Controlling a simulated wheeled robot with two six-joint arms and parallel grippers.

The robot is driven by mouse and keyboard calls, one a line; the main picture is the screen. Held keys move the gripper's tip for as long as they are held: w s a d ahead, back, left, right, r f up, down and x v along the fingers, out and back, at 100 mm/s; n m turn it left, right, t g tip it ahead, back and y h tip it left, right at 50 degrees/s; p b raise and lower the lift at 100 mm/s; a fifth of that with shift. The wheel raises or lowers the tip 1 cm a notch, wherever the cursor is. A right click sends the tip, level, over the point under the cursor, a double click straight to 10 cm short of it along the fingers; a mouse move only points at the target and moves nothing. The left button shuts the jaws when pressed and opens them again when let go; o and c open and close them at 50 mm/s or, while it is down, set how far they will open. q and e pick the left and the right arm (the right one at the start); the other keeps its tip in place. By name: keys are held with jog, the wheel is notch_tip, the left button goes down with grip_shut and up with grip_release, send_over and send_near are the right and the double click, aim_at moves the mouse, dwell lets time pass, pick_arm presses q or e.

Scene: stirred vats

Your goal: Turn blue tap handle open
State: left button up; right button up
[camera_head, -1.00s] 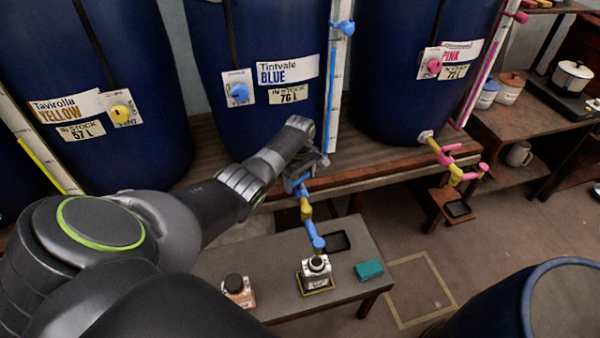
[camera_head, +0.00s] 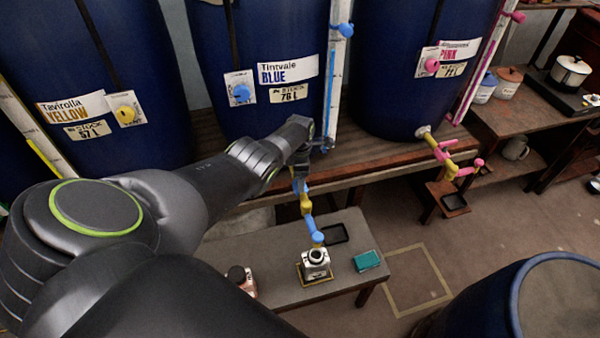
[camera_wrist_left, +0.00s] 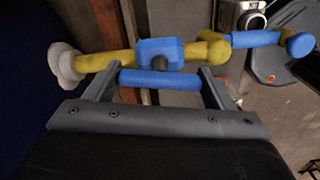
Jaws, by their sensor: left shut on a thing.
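My left gripper (camera_wrist_left: 160,88) is shut on the blue tap handle (camera_wrist_left: 158,80), a short bar held lengthwise between its two fingers. Behind the bar is the blue valve body (camera_wrist_left: 162,52) on a yellow pipe (camera_wrist_left: 103,61) that comes from the vat. The pipe runs on to a blue spout (camera_wrist_left: 297,44). In the head view my left gripper (camera_head: 318,146) is partly hidden by its own wrist, in front of the blue vat (camera_head: 260,45). My right gripper is not in view.
The low bench (camera_head: 270,260) holds a black tray (camera_head: 335,233), a teal block (camera_head: 367,261) and a pinkish bottle (camera_head: 240,278). The pink tap (camera_head: 448,160) is to the right. A blue barrel (camera_head: 510,300) stands at lower right.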

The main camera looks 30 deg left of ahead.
pick_arm(q)
jog(key=shift+r+n, duration=0.1)
jog(key=shift+n, duration=1)
jog(key=o, duration=1)
jog(key=shift+r+p, duration=0.5)
jog(key=shift+p, duration=0.2)
notch_tip(320, 180, up, 8)
jog(key=p, duration=0.5)
jog(key=shift+r+p, duration=0.55)
jog(key=shift+r, duration=3.6)
